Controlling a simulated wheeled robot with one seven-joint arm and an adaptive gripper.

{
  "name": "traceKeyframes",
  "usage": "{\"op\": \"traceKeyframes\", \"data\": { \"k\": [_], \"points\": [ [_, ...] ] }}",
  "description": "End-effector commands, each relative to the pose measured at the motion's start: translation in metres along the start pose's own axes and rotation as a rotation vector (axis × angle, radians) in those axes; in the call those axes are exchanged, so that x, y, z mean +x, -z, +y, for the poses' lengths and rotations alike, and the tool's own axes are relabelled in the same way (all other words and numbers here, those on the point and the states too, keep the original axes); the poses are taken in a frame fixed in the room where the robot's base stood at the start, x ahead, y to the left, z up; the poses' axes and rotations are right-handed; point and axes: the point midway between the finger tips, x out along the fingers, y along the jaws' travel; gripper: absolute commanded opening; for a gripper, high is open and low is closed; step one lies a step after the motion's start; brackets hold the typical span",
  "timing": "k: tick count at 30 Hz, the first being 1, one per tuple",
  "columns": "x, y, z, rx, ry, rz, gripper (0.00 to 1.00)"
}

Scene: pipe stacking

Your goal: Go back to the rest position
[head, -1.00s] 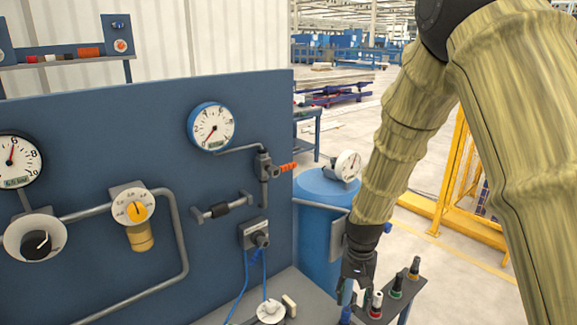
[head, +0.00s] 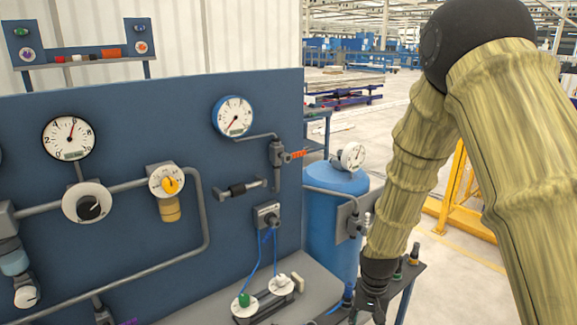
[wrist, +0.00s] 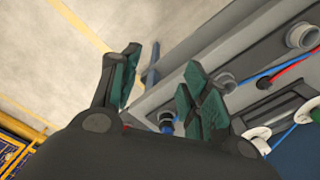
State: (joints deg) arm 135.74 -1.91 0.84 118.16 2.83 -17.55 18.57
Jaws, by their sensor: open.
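My gripper (head: 368,314) hangs at the lower right in the head view, in front of the small side shelf (head: 415,272). In the wrist view my gripper (wrist: 160,88) shows two dark green finger pads spread apart with nothing between them. A green piece (head: 244,300) stands on a white disc on the grey bench (head: 305,266). A second white disc (head: 281,286) beside it has no coloured piece on it. Dark pieces (head: 414,254) stand on the side shelf, partly hidden by my gripper and arm.
The blue panel (head: 120,225) with gauges and pipes rises behind the bench. A blue tank (head: 330,225) stands right of it, close to my arm. A yellow barrier (head: 455,220) is behind my arm. Open floor (wrist: 60,80) shows left in the wrist view.

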Motion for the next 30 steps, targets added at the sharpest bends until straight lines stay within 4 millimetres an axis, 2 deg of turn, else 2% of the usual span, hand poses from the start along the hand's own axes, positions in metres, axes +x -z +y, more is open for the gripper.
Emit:
{"op": "traceKeyframes", "data": {
  "k": [8,12,18,24,30],
  "points": [
    [0.08,-0.045,0.021,-0.056,-0.002,-0.009,0.46],
    [0.13,-0.084,0.039,-0.097,-0.002,-0.011,0.46],
    [0.188,-0.146,0.067,-0.155,0.0,-0.011,0.46],
    [0.231,-0.211,0.095,-0.214,0.002,-0.011,0.46],
    [0.255,-0.271,0.119,-0.265,0.005,-0.008,0.46]
  ]
}}
